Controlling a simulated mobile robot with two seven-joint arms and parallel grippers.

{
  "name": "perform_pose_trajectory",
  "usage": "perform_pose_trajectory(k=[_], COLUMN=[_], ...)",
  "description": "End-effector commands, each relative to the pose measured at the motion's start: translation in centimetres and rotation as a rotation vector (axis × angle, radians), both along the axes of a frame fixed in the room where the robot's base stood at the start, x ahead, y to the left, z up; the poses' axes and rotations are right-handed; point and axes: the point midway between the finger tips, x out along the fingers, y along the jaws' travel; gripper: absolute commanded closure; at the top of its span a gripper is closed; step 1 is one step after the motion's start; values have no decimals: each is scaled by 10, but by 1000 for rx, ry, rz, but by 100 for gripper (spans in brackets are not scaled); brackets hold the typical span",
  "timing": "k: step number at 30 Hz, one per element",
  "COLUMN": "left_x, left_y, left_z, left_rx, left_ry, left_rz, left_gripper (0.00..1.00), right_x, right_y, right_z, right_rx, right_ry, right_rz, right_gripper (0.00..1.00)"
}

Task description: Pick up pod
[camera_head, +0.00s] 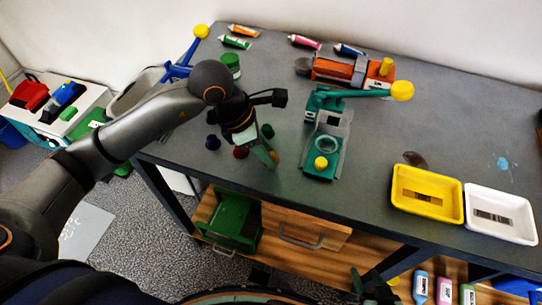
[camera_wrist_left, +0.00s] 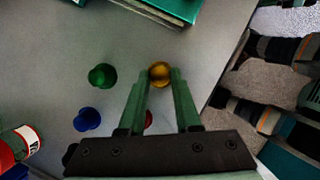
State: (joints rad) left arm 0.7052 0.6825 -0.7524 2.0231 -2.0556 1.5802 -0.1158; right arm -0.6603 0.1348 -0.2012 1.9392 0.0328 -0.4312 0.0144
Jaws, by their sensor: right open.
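Several small round pods stand on the grey table: a blue pod (camera_head: 212,142), a green pod (camera_head: 267,131), a red pod (camera_head: 240,153) and a gold pod (camera_head: 276,158). My left gripper (camera_head: 270,158) reaches down among them. In the left wrist view its green fingers (camera_wrist_left: 160,76) are apart, with the gold pod (camera_wrist_left: 160,73) between their tips. I cannot tell whether they touch it. The red pod (camera_wrist_left: 148,118) shows partly behind the fingers; the green pod (camera_wrist_left: 102,76) and blue pod (camera_wrist_left: 87,119) lie to the left. My right gripper (camera_head: 373,278) is open and low, below the table's front edge.
A teal device (camera_head: 325,150) with yellow knobs stands just right of the pods. An orange machine (camera_head: 340,70), a yellow tray (camera_head: 427,210) and a white tray (camera_head: 500,230) are further right. A green jar (camera_head: 231,63) stands behind my left arm.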

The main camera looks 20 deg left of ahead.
Motion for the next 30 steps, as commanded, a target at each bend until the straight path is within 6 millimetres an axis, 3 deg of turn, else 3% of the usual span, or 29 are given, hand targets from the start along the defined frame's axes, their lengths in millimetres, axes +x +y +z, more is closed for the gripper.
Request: perform_pose_trajectory(k=[4,16,24,30], left_x=[0,1,1,-23], left_y=[0,0,0,-1], left_z=[0,7,33,61], left_rx=[0,0,0,-1], left_ry=[-1,-2,-5,-7], left_rz=[0,0,0,-3], left_gripper=[96,96,96,96], right_x=[0,-1,-4,-5], right_y=[1,2,3,3], right_z=[0,-1,-5,-4], right_rx=[0,2,3,4], right_ry=[1,3,12,13], right_rz=[1,3,4,5], right_gripper=[50,50,50,50])
